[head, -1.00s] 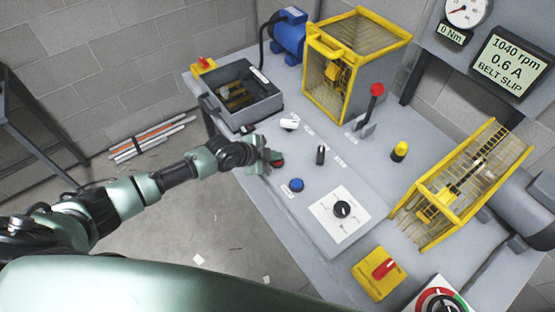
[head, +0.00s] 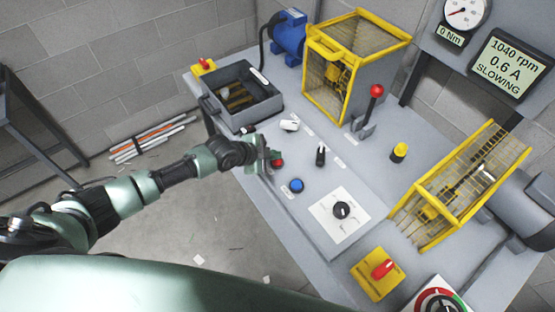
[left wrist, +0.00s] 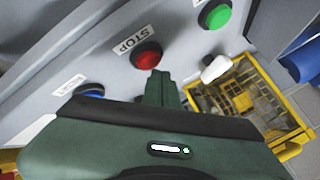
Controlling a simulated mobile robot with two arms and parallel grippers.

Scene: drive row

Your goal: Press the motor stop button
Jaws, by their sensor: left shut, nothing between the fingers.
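The red stop button (head: 278,162) is on the left edge of the sloped grey panel. In the left wrist view the red button (left wrist: 147,55) sits beside a "STOP" label. My left gripper (head: 265,160) is shut and empty, just left of the button. In the left wrist view its fingertips (left wrist: 160,78) are close below the button's lower edge; I cannot tell if they touch it. The wall display (head: 508,65) reads "1040 rpm, 0.6 A, SLOWING". My right gripper is not in view.
A blue button (head: 296,185) and a black toggle (head: 320,155) are near the stop button. A green button (left wrist: 215,14) shows in the left wrist view. A red-knobbed lever (head: 376,91), yellow guard cages (head: 358,60) and a grey bin (head: 270,107) stand farther off.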

